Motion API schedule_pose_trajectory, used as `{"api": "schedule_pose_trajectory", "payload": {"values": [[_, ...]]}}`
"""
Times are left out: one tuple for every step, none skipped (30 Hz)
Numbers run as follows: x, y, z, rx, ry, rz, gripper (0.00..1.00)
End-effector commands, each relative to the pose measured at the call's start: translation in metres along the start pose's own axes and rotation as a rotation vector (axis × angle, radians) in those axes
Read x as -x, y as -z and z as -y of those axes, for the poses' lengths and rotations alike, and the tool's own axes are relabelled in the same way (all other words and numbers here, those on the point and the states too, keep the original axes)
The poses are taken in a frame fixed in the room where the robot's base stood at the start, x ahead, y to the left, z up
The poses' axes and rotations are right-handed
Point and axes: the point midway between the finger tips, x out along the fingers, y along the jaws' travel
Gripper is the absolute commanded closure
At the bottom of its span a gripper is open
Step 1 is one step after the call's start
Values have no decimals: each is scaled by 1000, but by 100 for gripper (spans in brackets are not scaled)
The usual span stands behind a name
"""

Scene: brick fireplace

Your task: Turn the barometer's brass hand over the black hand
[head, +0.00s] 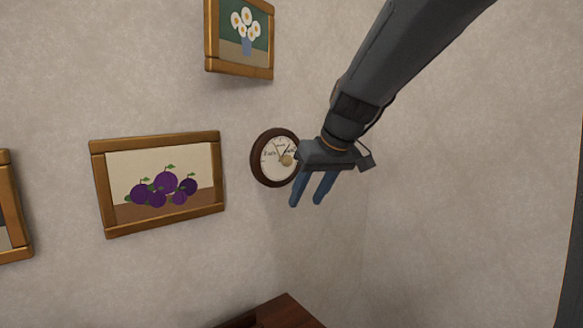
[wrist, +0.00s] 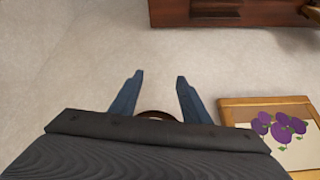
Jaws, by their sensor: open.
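The round barometer (head: 262,176) hangs on the wall in the middle of the head view. It has a dark brown rim, a white dial and a brass knob (head: 286,160) near its centre. A thin dark hand shows on the dial. I cannot tell the brass hand apart from the knob at this size. My gripper (head: 305,204) is open and empty, with two blue fingers pointing down in front of the barometer's right side.
A framed plum picture (head: 160,184) hangs left of the barometer, and a framed flower picture (head: 240,38) above it. Another frame (head: 12,215) is at the left edge. A dark red-brown wooden piece (head: 285,312) stands below. The wall to the right is bare.

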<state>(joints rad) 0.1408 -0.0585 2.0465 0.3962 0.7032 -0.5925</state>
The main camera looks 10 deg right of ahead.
Motion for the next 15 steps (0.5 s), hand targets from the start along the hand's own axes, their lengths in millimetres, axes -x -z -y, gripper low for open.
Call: {"api": "schedule_pose_trajectory", "payload": {"values": [[16, 28, -5, 32, 8, -60, 58], [26, 42, -7, 53, 15, -88, 58], [39, 57, -8, 80, 22, -122, 58], [48, 68, -8, 99, 26, -146, 58], [57, 76, -8, 116, 29, -167, 58], [66, 86, -9, 136, 33, -189, 58], [72, 92, -9, 147, 35, -204, 58], [77, 96, -9, 158, 36, -215, 58], [82, 101, -9, 169, 38, -226, 58], [83, 103, -8, 175, 39, -231, 58], [84, 105, -8, 178, 41, -235, 58], [82, 107, -8, 180, 41, -237, 58], [80, 108, -8, 181, 42, -238, 58], [77, 109, -8, 182, 42, -238, 58], [72, 109, -7, 181, 42, -236, 58]]}}
